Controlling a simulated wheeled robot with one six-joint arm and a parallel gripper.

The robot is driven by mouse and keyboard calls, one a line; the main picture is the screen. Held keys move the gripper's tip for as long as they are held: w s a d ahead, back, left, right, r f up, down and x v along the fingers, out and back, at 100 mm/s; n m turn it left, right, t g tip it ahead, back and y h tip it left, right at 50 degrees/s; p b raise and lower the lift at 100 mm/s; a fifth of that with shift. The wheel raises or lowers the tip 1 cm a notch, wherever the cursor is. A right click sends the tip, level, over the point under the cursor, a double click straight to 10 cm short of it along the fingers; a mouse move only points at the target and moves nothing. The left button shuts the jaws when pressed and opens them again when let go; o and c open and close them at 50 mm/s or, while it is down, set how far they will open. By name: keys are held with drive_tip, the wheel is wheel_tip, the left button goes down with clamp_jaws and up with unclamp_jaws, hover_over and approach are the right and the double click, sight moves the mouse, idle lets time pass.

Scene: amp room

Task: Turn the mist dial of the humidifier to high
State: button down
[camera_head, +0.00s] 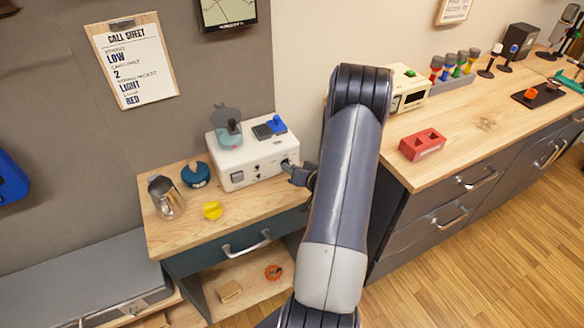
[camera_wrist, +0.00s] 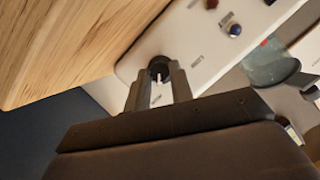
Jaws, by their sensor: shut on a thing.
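The humidifier is a white box (camera_head: 236,172) on the small wooden-topped cabinet, with a row of controls on its front face. Its white front panel (camera_wrist: 130,63) also fills the middle of the wrist view. My gripper (camera_head: 294,171) is at the right end of that front face. In the wrist view, my gripper (camera_wrist: 158,82) has its two fingers around a dark round dial (camera_wrist: 158,67) with a pale pointer line, and is shut on it. The fingers cover the dial's sides. Any markings around the dial are too small to read.
A long counter (camera_head: 480,120) with a red block (camera_head: 422,145) is to the right of my arm.

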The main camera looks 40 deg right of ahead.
drive_tip(key=shift+d+m+t+y, duration=0.15)
drive_tip(key=shift+m+t+y, duration=0.3)
drive_tip(key=shift+m, duration=0.65)
drive_tip(key=c, duration=1.2)
unclamp_jaws()
drive_tip(key=shift+c, duration=0.2)
drive_tip(key=b+v, duration=0.1)
drive_tip(key=v, duration=0.9)
drive_tip(key=shift+s, duration=0.4)
drive_tip(key=shift+d, duration=0.1)
drive_tip(key=p+x, duration=0.1)
drive_tip(key=x, duration=1)
drive_tip(key=shift+r, duration=0.1)
drive_tip(key=shift+s, duration=0.1)
